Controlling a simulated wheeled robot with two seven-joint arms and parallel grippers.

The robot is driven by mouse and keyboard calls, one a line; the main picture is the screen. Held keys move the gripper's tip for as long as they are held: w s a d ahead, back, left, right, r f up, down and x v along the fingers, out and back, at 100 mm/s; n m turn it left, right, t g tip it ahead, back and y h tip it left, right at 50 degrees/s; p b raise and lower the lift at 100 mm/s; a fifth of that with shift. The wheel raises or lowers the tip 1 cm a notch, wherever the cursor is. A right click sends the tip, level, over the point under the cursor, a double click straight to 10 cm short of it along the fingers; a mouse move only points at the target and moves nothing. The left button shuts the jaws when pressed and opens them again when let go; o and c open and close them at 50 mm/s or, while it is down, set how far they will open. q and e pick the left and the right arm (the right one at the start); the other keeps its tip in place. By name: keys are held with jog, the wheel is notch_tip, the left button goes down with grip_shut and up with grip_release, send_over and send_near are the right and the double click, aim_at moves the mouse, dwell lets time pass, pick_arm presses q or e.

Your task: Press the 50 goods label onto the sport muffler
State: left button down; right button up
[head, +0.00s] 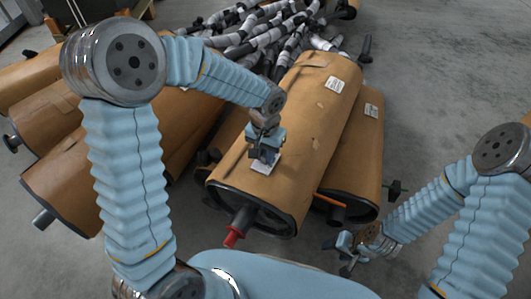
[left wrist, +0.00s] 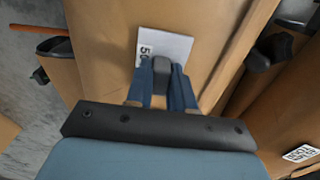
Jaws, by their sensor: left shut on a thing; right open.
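The 50 goods label (head: 265,165) is a small white card at my left gripper (head: 263,155). It also shows in the left wrist view (left wrist: 167,43), with a partly hidden "50" on it. My left gripper is shut on its near edge. The label lies over the top of a brown-wrapped muffler (head: 290,120), near its front end; I cannot tell whether it touches the wrapping. This muffler has a red-tipped pipe (head: 235,232) and another white label (head: 334,84) further back. My right gripper (head: 345,252) is open and empty, low at the right, clear of the mufflers.
Another wrapped muffler (head: 364,140) with a white label (head: 371,110) lies close on the right. Several more wrapped mufflers (head: 75,185) lie at the left. A heap of wrapped pipes (head: 265,30) is behind. The grey floor (head: 450,90) at the right is clear.

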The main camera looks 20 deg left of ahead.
pick_arm(q)
jog(key=shift+r, duration=0.25)
jog(key=shift+f+b, duration=0.45)
jog(key=shift+f, duration=0.1)
jog(key=shift+r, duration=0.1)
dwell(0.8)
jog(key=shift+r+p, duration=2.6)
jog(key=shift+r, duration=0.85)
jog(key=shift+f, duration=0.1)
